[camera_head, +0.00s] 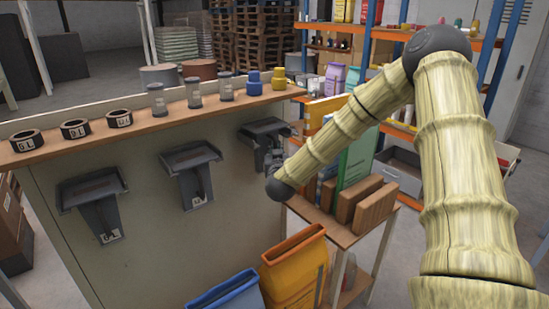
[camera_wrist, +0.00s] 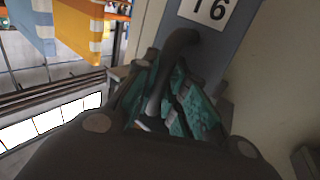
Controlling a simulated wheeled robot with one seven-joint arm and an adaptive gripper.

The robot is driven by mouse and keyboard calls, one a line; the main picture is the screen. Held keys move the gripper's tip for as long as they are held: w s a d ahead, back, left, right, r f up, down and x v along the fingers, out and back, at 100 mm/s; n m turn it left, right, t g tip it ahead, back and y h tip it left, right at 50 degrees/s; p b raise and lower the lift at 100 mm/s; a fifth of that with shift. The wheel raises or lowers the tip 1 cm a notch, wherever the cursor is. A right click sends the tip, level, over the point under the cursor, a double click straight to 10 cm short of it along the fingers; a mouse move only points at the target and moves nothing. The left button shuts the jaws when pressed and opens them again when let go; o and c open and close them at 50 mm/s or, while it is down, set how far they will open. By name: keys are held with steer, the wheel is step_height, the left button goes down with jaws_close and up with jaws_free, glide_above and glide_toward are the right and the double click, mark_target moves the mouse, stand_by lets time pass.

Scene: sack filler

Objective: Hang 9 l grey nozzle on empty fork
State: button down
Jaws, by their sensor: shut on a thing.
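My gripper (camera_head: 270,160) is at the rightmost of three dark grey wall units (camera_head: 262,128) on the bench front. In the wrist view its teal finger pads (camera_wrist: 172,95) are shut around a dark grey curved piece (camera_wrist: 181,38). Its upper end bends over in front of a blue-grey plate marked 16 (camera_wrist: 230,14). I cannot tell whether this piece is the 9 l nozzle, or whether it touches the plate. The left (camera_head: 92,190) and middle (camera_head: 190,160) wall units have wide tops and small labels below. No fork can be clearly made out.
An orange sack (camera_head: 293,268) and a blue one (camera_head: 228,292) stand below.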

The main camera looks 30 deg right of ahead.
steer(key=shift+f+p, duration=0.6)
steer(key=shift+f, duration=0.5)
steer(key=shift+w+f+p, duration=0.15)
steer(key=shift+f+p, duration=0.3)
steer(key=shift+f, duration=0.15)
steer(key=shift+f, duration=0.15)
steer(key=c, duration=1.5)
jaws_free()
steer(key=shift+a, duration=0.15)
steer(key=b+v, duration=0.5)
steer(key=v, duration=0.7)
